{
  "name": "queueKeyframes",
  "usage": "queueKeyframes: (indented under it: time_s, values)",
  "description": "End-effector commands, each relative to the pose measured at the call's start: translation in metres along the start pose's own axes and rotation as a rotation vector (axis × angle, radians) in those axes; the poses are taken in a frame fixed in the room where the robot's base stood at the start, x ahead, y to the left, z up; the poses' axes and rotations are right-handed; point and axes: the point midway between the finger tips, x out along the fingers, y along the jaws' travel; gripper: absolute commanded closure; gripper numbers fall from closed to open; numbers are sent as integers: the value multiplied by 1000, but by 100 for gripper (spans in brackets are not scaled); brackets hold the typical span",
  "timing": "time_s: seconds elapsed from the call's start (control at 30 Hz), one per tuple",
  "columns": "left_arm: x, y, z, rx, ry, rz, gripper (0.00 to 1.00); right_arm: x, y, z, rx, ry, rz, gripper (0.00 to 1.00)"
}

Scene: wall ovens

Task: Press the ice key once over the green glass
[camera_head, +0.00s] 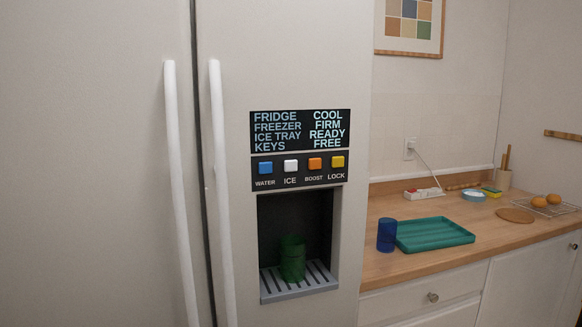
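The white ice key (291,166) is on the fridge's dark key panel, between the blue water key (265,168) and the orange boost key (315,163). The yellow lock key (338,161) is at the right end. The display (300,130) above reads fridge cool, freezer firm, ice tray ready, keys free. The green glass (292,258) stands upright on the slatted drip tray (270,294) inside the dispenser recess. I cannot see inside the glass. Neither of my grippers is in view.
Two long white door handles (220,190) stick out left of the panel. On the wooden counter (400,270) at the right are a blue glass (387,235), a teal tray (434,223) and a power strip (423,193). The space before the panel is clear.

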Motion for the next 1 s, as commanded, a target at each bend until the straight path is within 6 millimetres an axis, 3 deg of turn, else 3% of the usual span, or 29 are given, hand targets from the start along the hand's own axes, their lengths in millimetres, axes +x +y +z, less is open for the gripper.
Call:
queueKeyframes:
  time_s: [0.37, 1.0]
  values:
    - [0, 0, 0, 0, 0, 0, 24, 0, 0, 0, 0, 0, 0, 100]
    - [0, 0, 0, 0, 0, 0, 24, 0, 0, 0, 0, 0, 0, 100]
